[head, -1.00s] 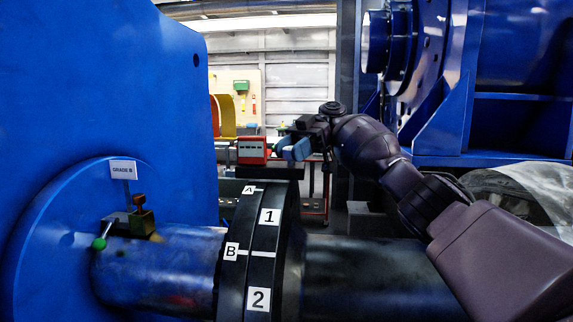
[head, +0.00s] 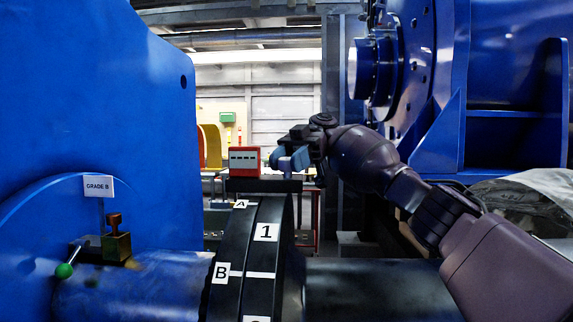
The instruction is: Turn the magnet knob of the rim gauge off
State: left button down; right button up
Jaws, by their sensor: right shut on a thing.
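The rim gauge (head: 245,161), a red box with a pale display face, sits on a dark bar on top of the black coupling rim (head: 230,245). My right gripper (head: 288,160) comes in from the right, just right of the red box. Its blue fingers are shut around a small pale knob (head: 286,166) above the bar's right end. The fingers hide most of the knob, so I cannot read its setting. My left gripper is not in view.
The rim bears labels A, B and 1. At left, a brass block (head: 116,246) and a green-balled lever (head: 64,270) sit on the shaft by a "GRADE B" tag (head: 99,186). Large blue housings stand left and right (head: 510,60).

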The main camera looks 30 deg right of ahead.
jog(key=o, duration=0.9)
